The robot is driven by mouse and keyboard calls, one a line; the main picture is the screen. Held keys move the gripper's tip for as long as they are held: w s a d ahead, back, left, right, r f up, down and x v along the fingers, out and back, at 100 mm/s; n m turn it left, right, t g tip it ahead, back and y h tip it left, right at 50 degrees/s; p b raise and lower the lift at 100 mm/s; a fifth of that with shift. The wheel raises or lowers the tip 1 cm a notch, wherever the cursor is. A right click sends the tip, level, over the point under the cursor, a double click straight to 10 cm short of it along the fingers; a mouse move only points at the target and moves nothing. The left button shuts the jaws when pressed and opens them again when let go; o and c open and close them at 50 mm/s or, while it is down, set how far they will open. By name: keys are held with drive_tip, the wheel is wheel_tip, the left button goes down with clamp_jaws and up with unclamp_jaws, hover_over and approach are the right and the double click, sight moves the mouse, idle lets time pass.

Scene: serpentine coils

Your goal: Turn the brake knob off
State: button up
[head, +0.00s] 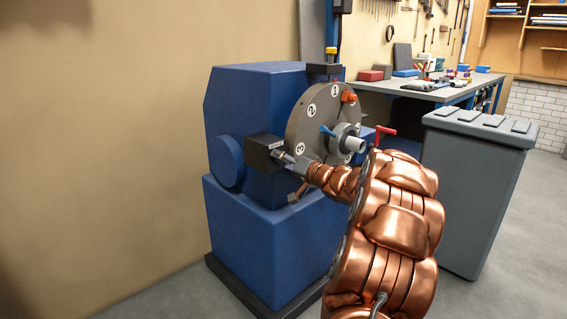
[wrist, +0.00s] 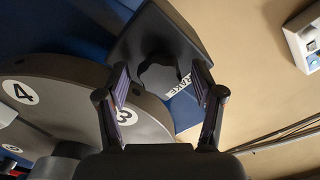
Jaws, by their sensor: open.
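The brake box is a dark box (head: 266,150) on the left front of the blue machine, with a small white label. In the wrist view the box (wrist: 140,35) carries a dark lobed knob (wrist: 158,74), with the partly hidden label (wrist: 178,88) beside it. My gripper (head: 286,158) is at the front of the box in the head view, where the knob is hidden. In the wrist view my gripper (wrist: 162,82) is open, with one finger on each side of the knob. I cannot tell whether either finger touches it.
A grey numbered disc (head: 310,118) with coloured levers sits right beside the box; it also fills the left of the wrist view (wrist: 60,95). A grey cabinet (head: 470,190) and a workbench (head: 425,88) stand to the right. Open floor lies at the lower left.

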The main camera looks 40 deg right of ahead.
drive_tip(key=c, duration=1.1)
drive_tip(key=shift+c, duration=0.2)
